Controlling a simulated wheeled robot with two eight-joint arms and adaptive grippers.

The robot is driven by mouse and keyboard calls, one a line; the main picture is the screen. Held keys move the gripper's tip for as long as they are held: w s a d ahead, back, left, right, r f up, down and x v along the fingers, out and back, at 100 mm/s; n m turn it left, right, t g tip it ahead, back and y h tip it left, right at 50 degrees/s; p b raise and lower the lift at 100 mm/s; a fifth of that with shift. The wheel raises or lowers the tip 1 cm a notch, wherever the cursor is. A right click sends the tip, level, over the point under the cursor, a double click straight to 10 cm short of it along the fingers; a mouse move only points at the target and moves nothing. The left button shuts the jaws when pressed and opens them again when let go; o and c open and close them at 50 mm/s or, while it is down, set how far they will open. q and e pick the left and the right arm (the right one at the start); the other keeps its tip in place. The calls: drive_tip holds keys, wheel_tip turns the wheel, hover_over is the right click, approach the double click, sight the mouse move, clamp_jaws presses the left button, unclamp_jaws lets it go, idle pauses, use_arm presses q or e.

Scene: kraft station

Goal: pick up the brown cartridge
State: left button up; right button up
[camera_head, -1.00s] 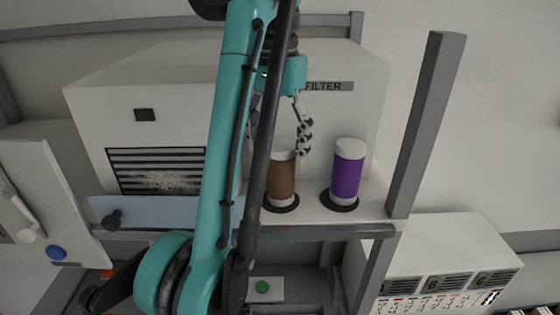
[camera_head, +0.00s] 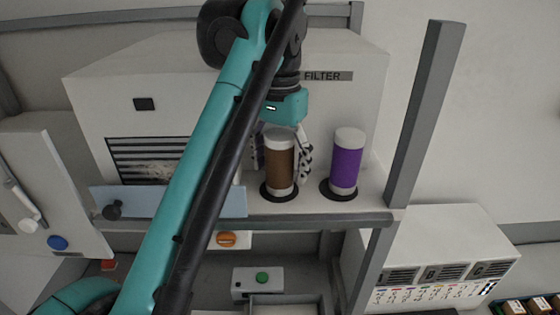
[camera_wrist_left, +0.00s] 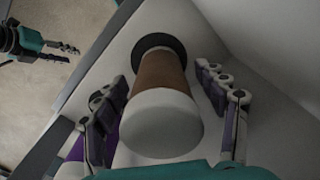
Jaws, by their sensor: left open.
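The brown cartridge (camera_head: 279,163), with white ends, stands upright on a black round base (camera_head: 277,192) on the shelf of the white filter cabinet. My left gripper (camera_head: 282,160) is open around it, coming down from above, with one finger on each side. In the left wrist view the brown cartridge (camera_wrist_left: 160,75) lies between the two fingers (camera_wrist_left: 168,115), its white cap nearest the camera. I cannot tell whether either finger touches it. My right gripper (camera_wrist_left: 66,52) shows small at the upper left of the left wrist view; its opening is unclear.
A purple cartridge (camera_head: 346,163) stands close on the right, on its own black base (camera_head: 339,191). A grey post (camera_head: 425,115) rises at the shelf's right end. The cabinet's white face (camera_head: 350,100) is behind.

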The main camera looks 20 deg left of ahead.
use_arm(q)
drive_tip(key=shift+a+f, duration=0.1)
drive_tip(key=shift+f, duration=0.35)
drive_tip(key=c, duration=1.4)
drive_tip(key=shift+r, duration=0.1)
drive_tip(key=shift+c, duration=0.2)
